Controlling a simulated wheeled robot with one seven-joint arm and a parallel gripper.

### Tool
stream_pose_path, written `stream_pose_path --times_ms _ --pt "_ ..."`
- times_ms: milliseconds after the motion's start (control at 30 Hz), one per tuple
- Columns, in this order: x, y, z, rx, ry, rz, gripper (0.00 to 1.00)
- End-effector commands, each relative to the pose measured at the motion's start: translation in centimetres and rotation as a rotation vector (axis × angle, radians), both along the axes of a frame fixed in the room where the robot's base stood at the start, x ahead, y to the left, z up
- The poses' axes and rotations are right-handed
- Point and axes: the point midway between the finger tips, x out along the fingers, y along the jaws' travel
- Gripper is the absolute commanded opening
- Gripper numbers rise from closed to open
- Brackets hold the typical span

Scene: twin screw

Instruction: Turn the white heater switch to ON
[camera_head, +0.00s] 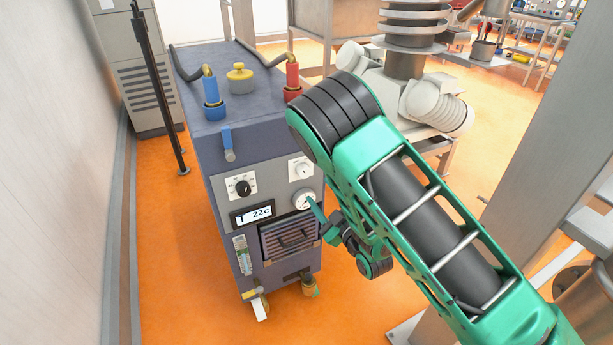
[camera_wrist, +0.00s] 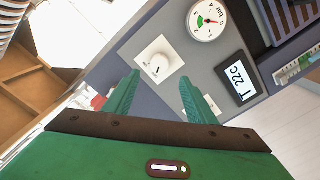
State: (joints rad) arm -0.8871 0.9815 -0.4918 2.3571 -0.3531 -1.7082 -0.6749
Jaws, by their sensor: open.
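The white heater switch (camera_head: 303,170) is a round white knob on a white square plate, at the upper right of the dark machine's front panel. In the wrist view, the white switch (camera_wrist: 157,66) lies just beyond and between my fingertips, with a small dark mark on it. My gripper (camera_wrist: 160,82) has its two green fingers spread, with nothing between them. In the head view, my gripper (camera_head: 318,209) is small and partly hidden by my arm, near the gauge below the switch. Whether the fingers touch the panel cannot be told. The switch's labels are too small to read.
A round pressure gauge (camera_head: 304,200) is below the switch. A black knob (camera_head: 243,187) on a white plate is at the left, above a display (camera_head: 252,215) reading 22c. Red and blue hose fittings and a yellow cap (camera_head: 239,77) stand on the machine's top.

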Motion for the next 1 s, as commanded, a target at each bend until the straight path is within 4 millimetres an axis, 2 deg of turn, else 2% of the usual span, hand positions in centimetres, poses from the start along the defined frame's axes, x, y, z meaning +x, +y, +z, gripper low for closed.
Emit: stream_pose_path --times_ms 167,400,600,1000 --pt "1.5 0.8 0.1 0.004 -0.002 -0.002 0.51" --pt "5.1 2.9 0.1 0.005 0.000 -0.003 0.51" --pt "7.3 4.3 0.1 0.005 0.000 -0.003 0.51" --pt "9.1 5.5 0.1 0.002 0.000 -0.001 0.51"
